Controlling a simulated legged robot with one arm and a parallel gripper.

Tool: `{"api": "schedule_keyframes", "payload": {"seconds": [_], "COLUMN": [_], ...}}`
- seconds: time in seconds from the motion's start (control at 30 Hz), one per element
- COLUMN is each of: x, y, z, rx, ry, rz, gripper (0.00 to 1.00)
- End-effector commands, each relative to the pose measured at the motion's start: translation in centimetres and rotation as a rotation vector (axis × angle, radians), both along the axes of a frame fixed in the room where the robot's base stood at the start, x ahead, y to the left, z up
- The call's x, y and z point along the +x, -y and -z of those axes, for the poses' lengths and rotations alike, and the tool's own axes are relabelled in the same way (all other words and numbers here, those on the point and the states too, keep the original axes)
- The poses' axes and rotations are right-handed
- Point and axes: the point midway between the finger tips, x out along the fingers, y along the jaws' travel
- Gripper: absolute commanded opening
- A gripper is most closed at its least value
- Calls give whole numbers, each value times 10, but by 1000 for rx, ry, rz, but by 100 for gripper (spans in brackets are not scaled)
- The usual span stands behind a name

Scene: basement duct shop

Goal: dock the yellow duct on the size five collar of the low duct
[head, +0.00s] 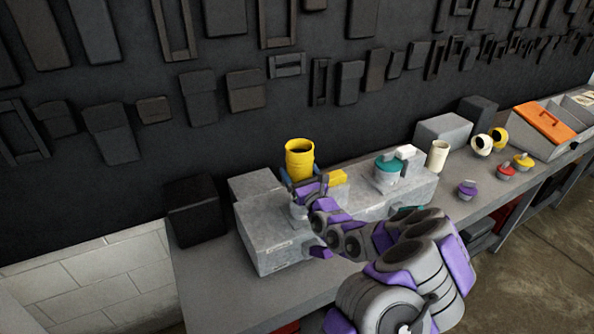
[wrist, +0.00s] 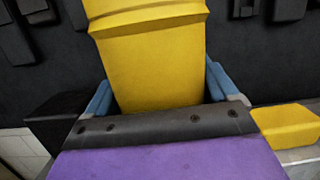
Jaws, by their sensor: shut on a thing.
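The yellow duct (head: 299,158) is an open-topped, roughly upright cylinder. My gripper (head: 301,177) is shut on its lower part, above the left half of the low duct. In the wrist view the yellow duct (wrist: 155,65) stands between the two blue fingers of my gripper (wrist: 160,92); its bottom end is hidden behind the gripper body. The low duct (head: 272,243) is a long grey metal box on the bench. A round grey collar (head: 297,211) shows partly on its top, below my gripper. I cannot read any size number.
A yellow block (head: 338,178) is close right of my gripper, and a teal-topped round fitting (head: 387,171) stands farther right. A black box (head: 195,210) is at the left. Cream, purple, red and yellow fittings and an orange-lidded bin (head: 543,123) stand along the bench.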

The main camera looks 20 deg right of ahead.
Motion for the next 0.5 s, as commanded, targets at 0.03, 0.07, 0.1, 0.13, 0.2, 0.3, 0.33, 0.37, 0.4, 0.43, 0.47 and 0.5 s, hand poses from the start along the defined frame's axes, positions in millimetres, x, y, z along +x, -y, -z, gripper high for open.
{"api": "schedule_keyframes", "payload": {"seconds": [0.03, 0.07, 0.1, 0.13, 0.2, 0.3, 0.33, 0.37, 0.4, 0.43, 0.47, 0.5], "x": [0, 0, 0, 0, 0, 0, 0, 0, 0, 0, 0, 0], "y": [1, 2, 3, 3, 3, 2, 1, 1, 0, 0, -1, -2], "z": [5, 8, 11, 14, 21, 31, 34, 37, 41, 44, 47, 50], "rx": [-1, -1, 0, 1, 1, -1, -1, -2, -2, -3, -3, -3], "ry": [0, 0, 0, -1, -1, -2, -2, -3, -3, -4, -4, -6], "rz": [1, 1, 1, 1, 1, 0, 0, 0, 0, -1, -1, -1], "gripper": [10, 10, 10, 10, 10, 10, 10, 10, 10, 10, 9, 10]}}
